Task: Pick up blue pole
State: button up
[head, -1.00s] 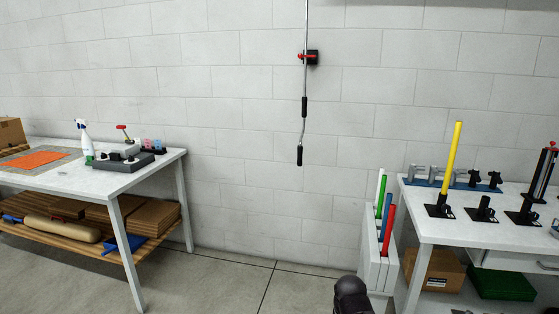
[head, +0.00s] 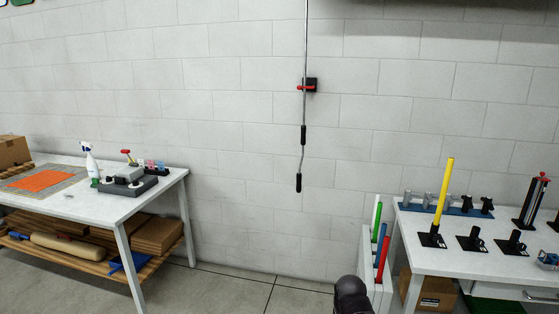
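The blue pole (head: 380,244) stands upright, slightly tilted, in a white holder (head: 366,262) beside the right table. A green pole (head: 376,221) stands just behind it and a red pole (head: 383,259) just in front. Only the upper part of the blue pole shows above the holder. A dark rounded part of my arm shows at the bottom edge, just left of the holder. My gripper's fingers are not in view.
The right table (head: 466,258) carries a yellow pole (head: 445,192) in a black stand and empty black stands (head: 472,241). The left table (head: 75,206) holds a spray bottle (head: 89,160) and a grey device. A hanging crank rod (head: 303,137) is on the wall. Floor between the tables is clear.

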aim_at(383, 227)
jog(key=k, duration=0.6)
jog(key=z, duration=0.45)
jog(key=i, duration=1.65)
